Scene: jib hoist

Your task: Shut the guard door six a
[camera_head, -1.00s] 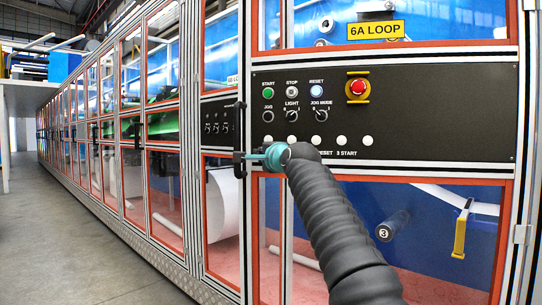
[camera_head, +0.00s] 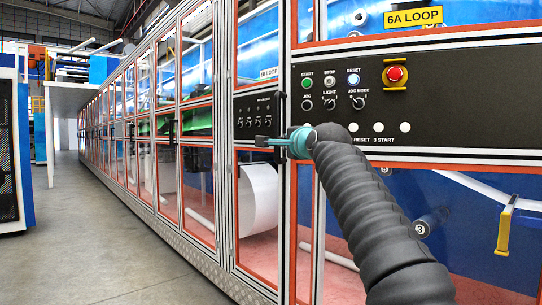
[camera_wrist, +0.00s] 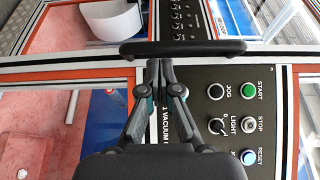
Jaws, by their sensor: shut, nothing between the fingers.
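Guard door six a (camera_head: 413,17), with its yellow 6A LOOP label, red-edged clear panes and black control panel, fills the right of the head view. Its door frame looks nearly in line with the neighbouring frame; I cannot tell if it is fully shut. A black bar handle (camera_head: 282,112) stands upright at its left edge. It also crosses the wrist view (camera_wrist: 183,47). My gripper (camera_head: 262,141) is shut and empty. Its fingertips (camera_wrist: 160,68) are at the handle's middle, beside the bar; I cannot tell whether they touch it.
The control panel's buttons, such as the red emergency stop (camera_head: 397,74) and START (camera_head: 307,84), are right of my gripper. A long row of similar glazed doors runs off to the left. The grey floor (camera_head: 100,240) is clear. A white-blue machine (camera_head: 12,150) stands far left.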

